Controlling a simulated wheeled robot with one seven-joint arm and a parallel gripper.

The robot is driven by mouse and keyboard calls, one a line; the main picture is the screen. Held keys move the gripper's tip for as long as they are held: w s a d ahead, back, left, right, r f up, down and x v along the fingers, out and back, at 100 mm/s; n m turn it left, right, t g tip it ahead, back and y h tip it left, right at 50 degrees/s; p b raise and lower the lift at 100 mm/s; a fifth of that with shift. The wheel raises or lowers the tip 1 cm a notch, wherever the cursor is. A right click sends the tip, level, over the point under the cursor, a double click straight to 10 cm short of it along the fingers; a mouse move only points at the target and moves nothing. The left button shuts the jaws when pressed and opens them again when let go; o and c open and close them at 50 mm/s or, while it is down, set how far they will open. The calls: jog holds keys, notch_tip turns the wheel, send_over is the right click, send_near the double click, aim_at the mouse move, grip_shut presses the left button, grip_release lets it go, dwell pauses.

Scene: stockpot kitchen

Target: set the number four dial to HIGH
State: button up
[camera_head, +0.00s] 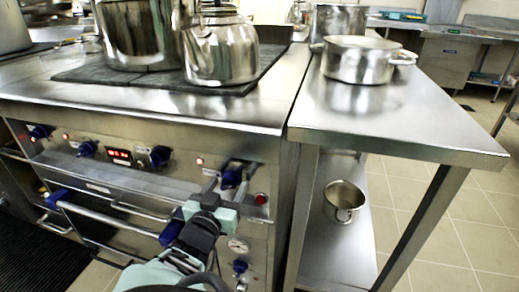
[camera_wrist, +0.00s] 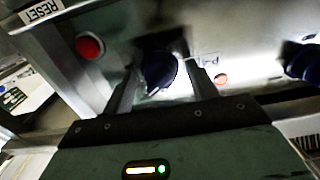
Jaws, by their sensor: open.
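The stove's front panel has a row of dark blue dials. The rightmost, which I take as the number four dial (camera_head: 231,179), sits at the panel's right end. My gripper (camera_head: 225,187) is at this dial, jaws open. In the wrist view the dial (camera_wrist: 158,70) lies between my two fingers (camera_wrist: 163,80), one on each side. A small light mark shows on the dial's edge. I cannot tell whether the fingers touch it. The panel lettering beside it is too blurred to read, so its setting is unclear.
A red button (camera_wrist: 89,46) lies close to the dial, with a RESET label (camera_wrist: 43,11) beyond it. Another blue dial (camera_head: 159,156) is to the left, and an oven handle (camera_head: 110,219) runs below. A kettle (camera_head: 222,50) stands on the stove. A steel table (camera_head: 400,115) adjoins right.

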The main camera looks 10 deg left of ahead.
jog(key=c, duration=1)
